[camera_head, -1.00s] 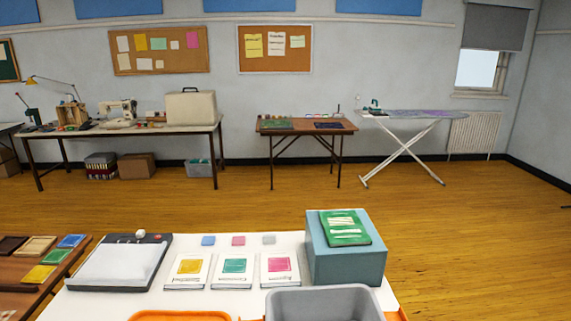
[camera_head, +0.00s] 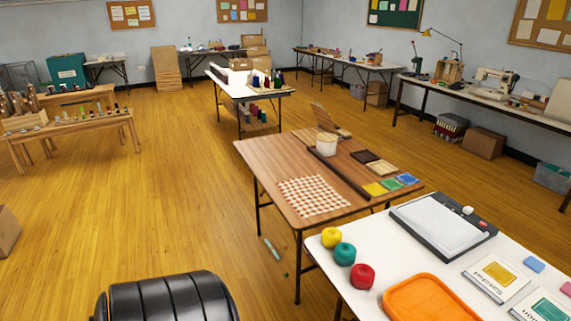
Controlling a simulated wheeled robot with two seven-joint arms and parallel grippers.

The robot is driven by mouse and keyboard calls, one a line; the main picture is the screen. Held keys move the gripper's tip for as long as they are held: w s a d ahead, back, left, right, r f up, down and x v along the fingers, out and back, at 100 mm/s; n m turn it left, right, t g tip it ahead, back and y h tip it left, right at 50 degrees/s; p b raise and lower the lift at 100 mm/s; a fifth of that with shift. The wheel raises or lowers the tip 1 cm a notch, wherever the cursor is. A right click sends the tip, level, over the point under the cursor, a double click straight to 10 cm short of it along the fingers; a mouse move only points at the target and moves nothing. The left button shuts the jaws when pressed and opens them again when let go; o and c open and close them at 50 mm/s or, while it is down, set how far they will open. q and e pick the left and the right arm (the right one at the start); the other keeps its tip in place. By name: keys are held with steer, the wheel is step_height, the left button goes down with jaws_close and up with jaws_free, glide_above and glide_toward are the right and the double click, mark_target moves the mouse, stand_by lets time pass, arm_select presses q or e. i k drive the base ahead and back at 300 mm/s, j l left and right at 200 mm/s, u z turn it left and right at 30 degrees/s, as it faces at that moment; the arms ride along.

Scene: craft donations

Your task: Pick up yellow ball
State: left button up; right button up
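A yellow ball (camera_head: 331,237) sits at the left end of the white table (camera_head: 353,297), near its far left corner. A teal ball (camera_head: 345,254) and a red ball (camera_head: 362,276) lie just in front of it in a row. All three are in the lower middle of the head view. Neither of my grippers shows in the view.
An orange tray (camera_head: 428,300) and a paper trimmer (camera_head: 443,225) share the white table with the balls. A brown table (camera_head: 265,160) with a checked mat (camera_head: 312,196) stands behind. A black ribbed object (camera_head: 168,299) is at the bottom left. Wooden floor is open on the left.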

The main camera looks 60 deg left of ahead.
mark_target(331, 237)
steer(key=u, duration=1.5)
steer(key=i+j+z, duration=0.1)
steer(key=z, duration=0.3)
steer(key=j+z, duration=0.2)
steer(key=z, duration=0.2)
steer(key=i+j+z, duration=0.1)
steer(key=z, duration=0.3)
steer(key=j+z, duration=0.4)
steer(key=l, duration=0.1)
